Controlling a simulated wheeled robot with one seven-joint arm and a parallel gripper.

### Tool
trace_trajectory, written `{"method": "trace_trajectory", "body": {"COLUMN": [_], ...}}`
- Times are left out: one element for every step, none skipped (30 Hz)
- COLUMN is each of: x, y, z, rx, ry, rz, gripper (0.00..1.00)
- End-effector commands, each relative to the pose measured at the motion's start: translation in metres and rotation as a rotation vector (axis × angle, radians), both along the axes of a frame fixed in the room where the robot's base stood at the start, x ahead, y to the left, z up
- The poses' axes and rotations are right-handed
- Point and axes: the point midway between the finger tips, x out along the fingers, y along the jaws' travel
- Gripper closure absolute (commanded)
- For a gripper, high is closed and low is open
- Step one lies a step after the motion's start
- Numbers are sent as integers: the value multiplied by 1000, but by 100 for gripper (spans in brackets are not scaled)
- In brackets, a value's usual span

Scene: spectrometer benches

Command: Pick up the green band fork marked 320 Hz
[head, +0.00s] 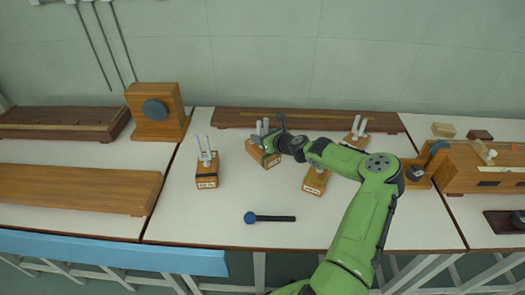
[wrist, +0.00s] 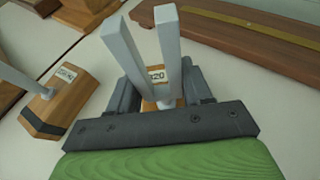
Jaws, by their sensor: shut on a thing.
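The fork marked 320 (wrist: 157,75) stands in the middle of the wrist view, with two grey tines rising from a wooden box. Part of its label reads 320; no green band shows there. My gripper (wrist: 160,98) is shut on this fork, with one dark finger on each side low at its stem. In the head view the fork's wooden box (head: 262,155) is on the middle bench, and my gripper (head: 270,142) reaches it from the right. I cannot tell whether the box is lifted. My gripper hides part of the fork.
Another fork on a box (head: 206,177) stands to the left; a box (head: 316,181) and a further fork (head: 357,131) are to the right, near my arm. A blue-headed mallet (head: 251,217) lies in front. A long wooden board (head: 300,122) lies behind. The front bench is mostly clear.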

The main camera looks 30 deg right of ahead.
Motion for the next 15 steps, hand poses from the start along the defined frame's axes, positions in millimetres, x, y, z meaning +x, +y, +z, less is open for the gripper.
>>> {"method": "trace_trajectory", "body": {"x": [0, 0, 0, 0, 0, 0, 0, 0, 0, 0, 0, 0, 0, 0, 0], "y": [0, 0, 0, 0, 0, 0, 0, 0, 0, 0, 0, 0, 0, 0, 0], "z": [0, 0, 0, 0, 0, 0, 0, 0, 2, 2, 2, 2, 2, 2, 5], "rx": [0, 0, 0, 0, 0, 0, 0, 0, -1, -1, -1, -1, -1, -1, -2], "ry": [0, 0, 0, 0, 0, 0, 0, 0, -3, -3, -3, -3, -3, -3, -4], "rz": [0, 0, 0, 0, 0, 0, 0, 0, 0, 0, 0, 0, 0, 0, 1], "gripper": [85, 90, 96, 100, 100, 100, 100, 100, 100, 100, 100, 100, 100, 100, 100]}}
